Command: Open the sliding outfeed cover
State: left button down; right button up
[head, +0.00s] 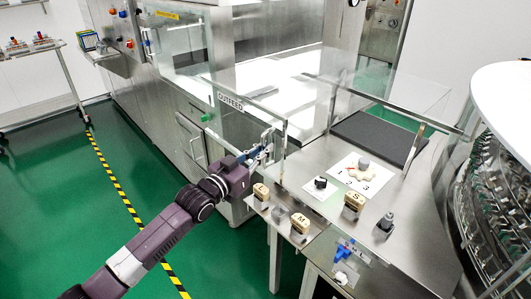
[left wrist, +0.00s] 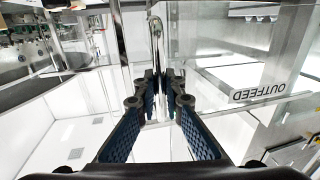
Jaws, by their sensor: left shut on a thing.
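The outfeed cover (head: 250,120) is a clear panel with an OUTFEED label, standing upright at the near side of the machine in the head view. The label also shows upside down in the left wrist view (left wrist: 262,92). A metal bar handle (head: 270,137) sits at the cover's right end; it shows as an upright bar in the left wrist view (left wrist: 157,35). My left gripper (head: 264,152) is at this handle. Its blue pads (left wrist: 160,84) are shut on the handle, and the fingers hide the gripped part. My right gripper is not in view.
A clear guard (head: 390,95) stands behind. A round rack machine (head: 495,185) is at the right. Green floor is free at left.

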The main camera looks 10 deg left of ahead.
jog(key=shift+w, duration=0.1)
pick_arm(q)
jog(key=c, duration=2)
grip_release()
jog(key=shift+s, duration=0.1)
jog(key=v, duration=1.2)
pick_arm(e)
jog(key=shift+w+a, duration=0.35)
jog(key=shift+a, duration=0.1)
